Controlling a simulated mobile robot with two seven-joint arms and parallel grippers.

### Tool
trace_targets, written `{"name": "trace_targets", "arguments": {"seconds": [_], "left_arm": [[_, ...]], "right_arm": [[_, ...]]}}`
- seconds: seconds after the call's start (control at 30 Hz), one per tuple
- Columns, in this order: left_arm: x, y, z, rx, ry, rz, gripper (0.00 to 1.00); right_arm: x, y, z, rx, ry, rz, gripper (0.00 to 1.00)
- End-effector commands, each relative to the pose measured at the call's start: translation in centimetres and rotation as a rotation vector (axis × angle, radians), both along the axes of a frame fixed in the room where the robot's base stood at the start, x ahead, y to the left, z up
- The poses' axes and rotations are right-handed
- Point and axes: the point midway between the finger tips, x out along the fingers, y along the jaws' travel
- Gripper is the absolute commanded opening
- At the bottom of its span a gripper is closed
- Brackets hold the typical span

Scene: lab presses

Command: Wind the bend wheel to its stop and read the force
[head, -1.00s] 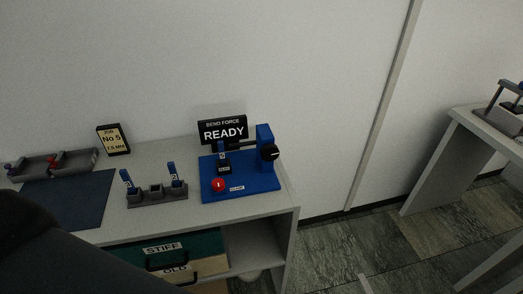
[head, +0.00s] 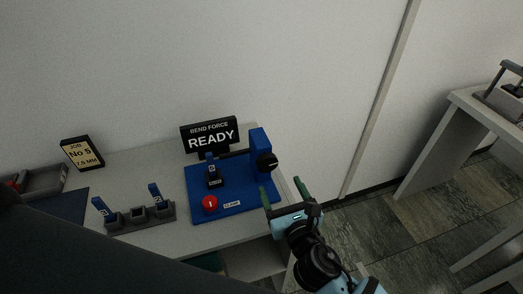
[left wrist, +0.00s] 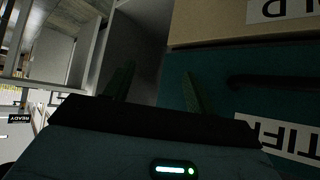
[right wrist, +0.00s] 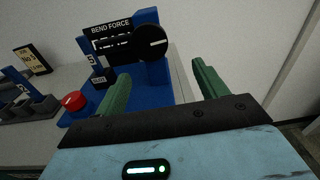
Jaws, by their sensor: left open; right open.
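The blue bend rig (head: 235,207) stands on the bench, with its black bend wheel (head: 267,162) on a blue post. In the right wrist view the wheel (right wrist: 152,42) shows a white mark. The display (head: 210,137) reads BEND FORCE READY in the head view. A blue strip (head: 210,160) stands in a black holder on the rig, beside a red knob (head: 210,203). My right gripper (head: 283,190) is open and empty, just in front of and right of the wheel, apart from it. My left gripper (left wrist: 156,85) is open and empty, facing the drawer fronts.
A grey rack (head: 139,216) with two blue strips stands left of the rig. A job card (head: 82,152) reads No 5, 7.5 MM. A dark blue mat (head: 62,205) and grey tray (head: 40,178) lie farther left. Drawers (left wrist: 240,85) sit below. Another table (head: 490,112) stands right.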

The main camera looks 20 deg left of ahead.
Motion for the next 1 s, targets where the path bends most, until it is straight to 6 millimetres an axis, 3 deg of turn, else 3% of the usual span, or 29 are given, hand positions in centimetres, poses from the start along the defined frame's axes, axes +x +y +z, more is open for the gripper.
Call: {"name": "trace_targets", "arguments": {"seconds": [0.17, 0.47, 1.0], "left_arm": [[-0.1, 0.0, 0.0, 0.000, 0.002, 0.000, 0.56], [-0.3, 0.0, -0.1, 0.000, 0.006, 0.000, 0.56], [-0.2, -0.1, 0.0, -0.002, 0.002, 0.001, 0.56]], "right_arm": [[0.2, 1.3, 1.5, -0.148, -0.144, 0.029, 0.72], [0.8, 1.7, 1.6, -0.164, -0.161, 0.031, 0.72], [6.1, 5.3, 1.7, -0.161, -0.158, 0.030, 0.72]]}}
